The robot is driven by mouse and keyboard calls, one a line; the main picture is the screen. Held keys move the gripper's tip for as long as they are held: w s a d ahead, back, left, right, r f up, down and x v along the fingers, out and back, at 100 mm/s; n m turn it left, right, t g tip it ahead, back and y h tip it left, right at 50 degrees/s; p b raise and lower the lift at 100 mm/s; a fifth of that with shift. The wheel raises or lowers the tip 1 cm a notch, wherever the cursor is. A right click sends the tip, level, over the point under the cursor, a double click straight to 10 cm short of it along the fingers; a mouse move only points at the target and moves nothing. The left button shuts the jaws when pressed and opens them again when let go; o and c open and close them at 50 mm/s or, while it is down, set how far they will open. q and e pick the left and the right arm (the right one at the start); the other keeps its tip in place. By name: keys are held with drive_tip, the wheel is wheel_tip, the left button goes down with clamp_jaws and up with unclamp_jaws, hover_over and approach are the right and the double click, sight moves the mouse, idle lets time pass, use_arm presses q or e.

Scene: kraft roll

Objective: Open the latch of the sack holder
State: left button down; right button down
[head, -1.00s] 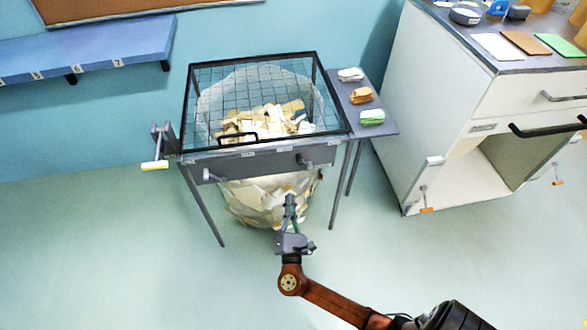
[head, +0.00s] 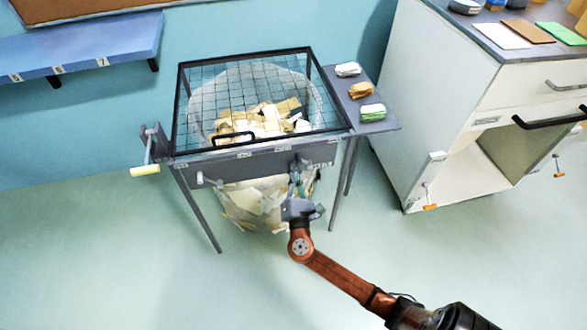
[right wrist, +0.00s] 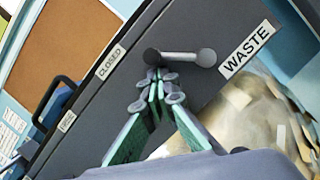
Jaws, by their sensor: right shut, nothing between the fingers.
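The sack holder (head: 235,161) is a dark grey stand with a wire mesh lid, around a clear sack (head: 262,197) of paper scraps. Its front panel has a small lever at the left (head: 205,179). Another lever (right wrist: 180,57) shows in the right wrist view between labels reading CLOSED and WASTE; it has a dark end and a grey round end. My right gripper (head: 297,178) is shut and empty at the panel's right part. In the wrist view its fingertips (right wrist: 158,82) are just below the lever's dark end; I cannot tell whether they touch. My left gripper is out of view.
A side shelf (head: 378,127) with several small bundles adjoins the holder's right side. A crank with a pale handle (head: 145,171) sticks out at the left. A white cabinet (head: 420,130) stands at the right. The floor in front is clear.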

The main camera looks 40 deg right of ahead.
drive_tip(key=shift+s+d+r, duration=0.1)
drive_tip(key=shift+r+m, duration=0.2)
drive_tip(key=shift+m, duration=0.2)
